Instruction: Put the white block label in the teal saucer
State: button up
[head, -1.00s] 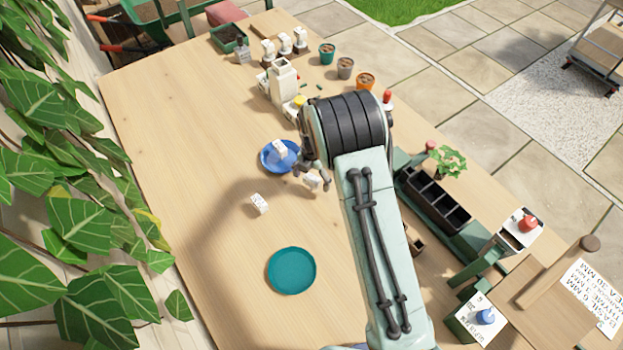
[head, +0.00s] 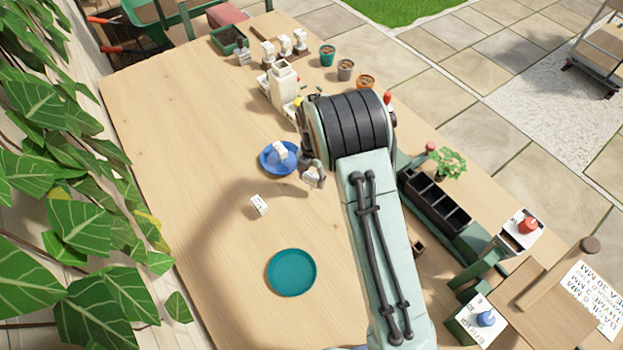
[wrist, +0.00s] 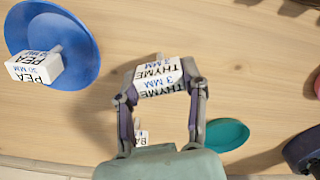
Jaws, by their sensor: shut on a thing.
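My gripper (wrist: 162,82) is shut on a white block label (wrist: 160,76) reading THYME 3 MM, with one finger on each side. In the head view my gripper (head: 312,178) is just right of the blue saucer, partly hidden by my arm. The teal saucer (head: 291,273) lies empty on the table nearer the front. It also shows in the wrist view (wrist: 226,134), right of my gripper. Whether the held block touches the table is unclear.
A second white block (head: 259,204) lies on the table between the saucers. The blue saucer (wrist: 84,40) holds a white PEA block (wrist: 36,65). A green stand with a dark tray (head: 437,203) is at right. Open table surrounds the teal saucer.

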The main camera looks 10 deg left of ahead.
jog(key=s+d+r, duration=0.5)
jog(key=s+r, duration=0.6)
jog(key=s, duration=0.2)
jog(key=m, duration=0.5)
send_over(293, 273)
notch_tip(293, 273, down, 12)
jog(key=shift+f, duration=0.15)
jog(key=o, duration=1)
jog(key=shift+c, duration=0.2)
